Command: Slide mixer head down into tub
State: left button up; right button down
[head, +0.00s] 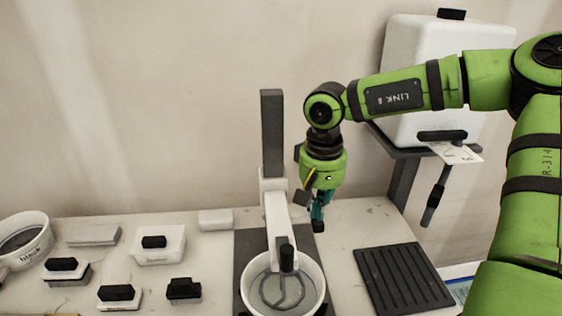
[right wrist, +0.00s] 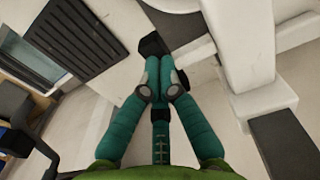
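The mixer has a dark upright post (head: 272,135) and a white head arm (head: 278,220) that reaches forward from it. A black cylinder (head: 287,258) sits at the arm's front end, above the white tub (head: 318,275). A grey ring-shaped paddle (head: 283,296) shows within the tub's rim; its exact height is hard to tell. My right gripper (head: 318,220) is at the right side of the head arm. In the right wrist view its fingers (right wrist: 159,62) are together on a black handle (right wrist: 152,45), whose ends show on both sides. My left gripper is out of view.
A dark ribbed mat (head: 403,278) lies right of the tub. Black-handled boxes and tools, including a white box (head: 160,247), stand to the left. A bowl (head: 25,240) is at the far left. A white tank (head: 425,80) stands on a shelf behind my right arm.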

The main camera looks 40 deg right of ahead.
jog(key=shift+f+b, duration=1.3)
jog(key=shift+f, duration=0.45)
jog(key=shift+r+p, duration=3.25)
jog(key=shift+r, duration=1.45)
jog(key=shift+f, duration=0.1)
